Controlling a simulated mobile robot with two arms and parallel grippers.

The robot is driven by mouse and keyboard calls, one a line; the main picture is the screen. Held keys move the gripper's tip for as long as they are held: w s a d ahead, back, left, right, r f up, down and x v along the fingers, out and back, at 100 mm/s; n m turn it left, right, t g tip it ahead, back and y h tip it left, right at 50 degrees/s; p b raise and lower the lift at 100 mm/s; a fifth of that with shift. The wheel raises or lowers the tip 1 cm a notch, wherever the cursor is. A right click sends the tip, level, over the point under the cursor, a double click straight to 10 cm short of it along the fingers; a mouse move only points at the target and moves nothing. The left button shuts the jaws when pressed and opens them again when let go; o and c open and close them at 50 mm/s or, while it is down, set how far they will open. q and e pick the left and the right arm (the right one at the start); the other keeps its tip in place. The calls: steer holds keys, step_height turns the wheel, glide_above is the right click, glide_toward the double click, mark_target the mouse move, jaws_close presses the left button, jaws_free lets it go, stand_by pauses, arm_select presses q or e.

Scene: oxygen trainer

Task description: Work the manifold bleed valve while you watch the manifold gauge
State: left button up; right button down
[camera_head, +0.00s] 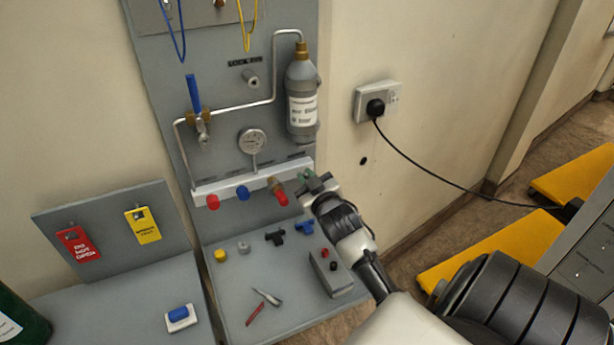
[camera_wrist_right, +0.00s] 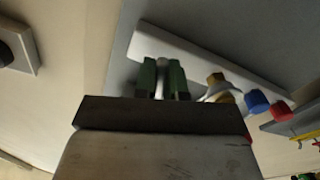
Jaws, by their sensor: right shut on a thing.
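The white manifold bar (camera_head: 240,186) runs across the grey panel. The round manifold gauge (camera_head: 252,140) stands above it on a thin stem; its needle is too small to read. My right gripper (camera_head: 310,179) is at the bar's right end, shut on what looks like the bleed valve, which it mostly hides. In the right wrist view, green jaw pieces (camera_wrist_right: 163,80) stand on both sides of a small grey part at the end of the white bar (camera_wrist_right: 195,59). My left gripper is out of view.
Red (camera_head: 213,202) and blue (camera_head: 243,194) knobs and a brass fitting with a red end (camera_head: 278,191) sit along the bar. A grey bottle (camera_head: 301,95) hangs above. Small loose parts and a grey block (camera_head: 331,273) lie on the shelf below. A black cable (camera_head: 440,180) hangs at right.

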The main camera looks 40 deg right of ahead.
steer(key=shift+r+m+p, duration=0.25)
steer(key=shift+m+p, duration=0.75)
steer(key=shift+m, duration=0.2)
steer(key=shift+f+m+p, duration=0.2)
steer(key=shift+m+p, duration=0.1)
steer(key=shift+m, duration=0.4)
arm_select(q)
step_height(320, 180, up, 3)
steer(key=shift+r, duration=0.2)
arm_select(e)
steer(key=c, duration=1.2)
jaws_free()
steer(key=shift+s+f, duration=0.1)
arm_select(q)
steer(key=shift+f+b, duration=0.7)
steer(key=shift+b, duration=0.1)
arm_select(e)
steer(key=v, duration=1)
steer(key=shift+s, duration=0.35)
